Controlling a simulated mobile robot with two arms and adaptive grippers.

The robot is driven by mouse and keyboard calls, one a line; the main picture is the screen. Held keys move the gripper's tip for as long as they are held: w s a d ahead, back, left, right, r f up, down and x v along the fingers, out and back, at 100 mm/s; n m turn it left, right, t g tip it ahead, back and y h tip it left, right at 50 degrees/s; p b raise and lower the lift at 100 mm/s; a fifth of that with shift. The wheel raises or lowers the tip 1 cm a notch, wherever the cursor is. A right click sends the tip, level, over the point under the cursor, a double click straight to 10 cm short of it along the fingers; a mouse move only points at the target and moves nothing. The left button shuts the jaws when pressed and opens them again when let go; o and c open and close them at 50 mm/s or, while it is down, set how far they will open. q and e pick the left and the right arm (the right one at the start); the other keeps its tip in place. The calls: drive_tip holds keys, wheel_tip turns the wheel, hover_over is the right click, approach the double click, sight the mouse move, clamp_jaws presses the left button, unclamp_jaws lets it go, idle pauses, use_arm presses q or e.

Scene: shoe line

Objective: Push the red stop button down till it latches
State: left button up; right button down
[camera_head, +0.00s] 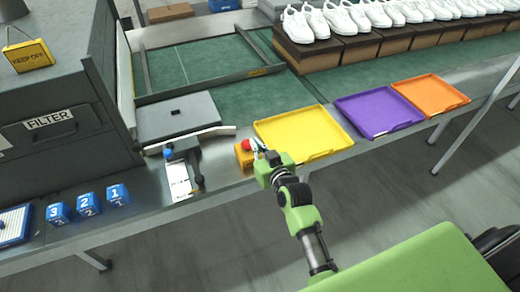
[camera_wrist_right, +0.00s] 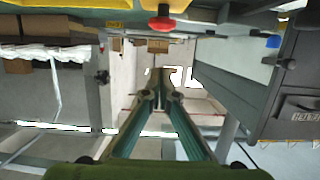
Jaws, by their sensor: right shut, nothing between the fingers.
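The red stop button (camera_head: 246,145) sits on a small yellow box (camera_head: 243,158) at the front edge of the line, left of the yellow tray. The button is a red mushroom head and also shows at the top of the right wrist view (camera_wrist_right: 162,22), beyond the fingertips and off to one side of them. My right gripper (camera_head: 260,147) is shut and empty, close beside the button on its right. A gap shows between fingertips (camera_wrist_right: 160,92) and button in the wrist view. Whether the button is latched cannot be told. My left gripper is not in view.
A yellow tray (camera_head: 333,149) lies just right of the button, then purple (camera_head: 391,131) and orange (camera_head: 462,101) trays. A grey lidded device (camera_head: 180,112) and a blue-knobbed lever (camera_head: 168,153) stand left. White shoes on brown boxes line the back. The floor in front is open.

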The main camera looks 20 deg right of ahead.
drive_tip(key=v, duration=0.3)
drive_tip(key=shift+s+r, duration=0.15)
drive_tip(key=shift+r, duration=0.05)
idle(0.3)
